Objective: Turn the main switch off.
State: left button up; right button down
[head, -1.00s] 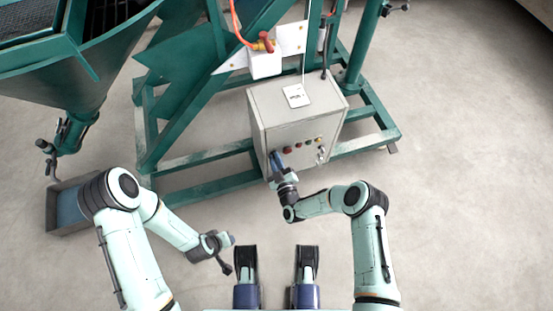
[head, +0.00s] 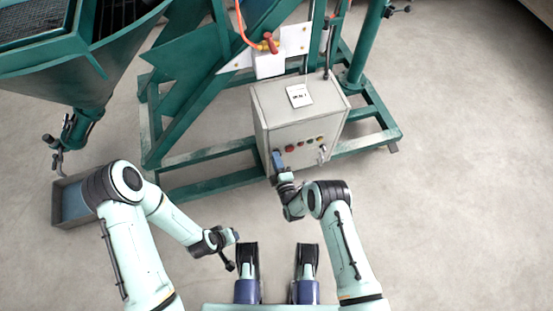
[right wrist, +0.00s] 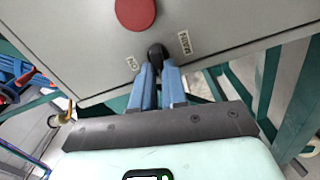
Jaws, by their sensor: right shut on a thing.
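The main switch (right wrist: 157,52) is a small black knob on the grey control box (head: 290,125). In the right wrist view it sits between a "MAIN" label and a smaller label that reads like "ON". My right gripper (right wrist: 157,66) has its blue fingers shut on the knob, and they cover its lower part. In the head view my right gripper (head: 277,158) is at the left end of the box's button row and hides the switch. My left gripper (head: 232,250) hangs over bare floor at lower left, away from the box; its jaws are too small to judge.
A red button (right wrist: 135,12) is close to the switch in the right wrist view. More buttons and a key-like piece (head: 322,153) are to its right in the head view. A green frame (head: 200,163) surrounds the box. The floor at right is clear.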

jog(key=shift+d+f+n, duration=0.15)
jog(key=shift+n, duration=0.85)
pick_arm(q)
jog(key=shift+s, duration=0.1)
pick_arm(e)
jog(key=c, duration=1.2)
grip_release()
jog(key=shift+o, duration=0.2)
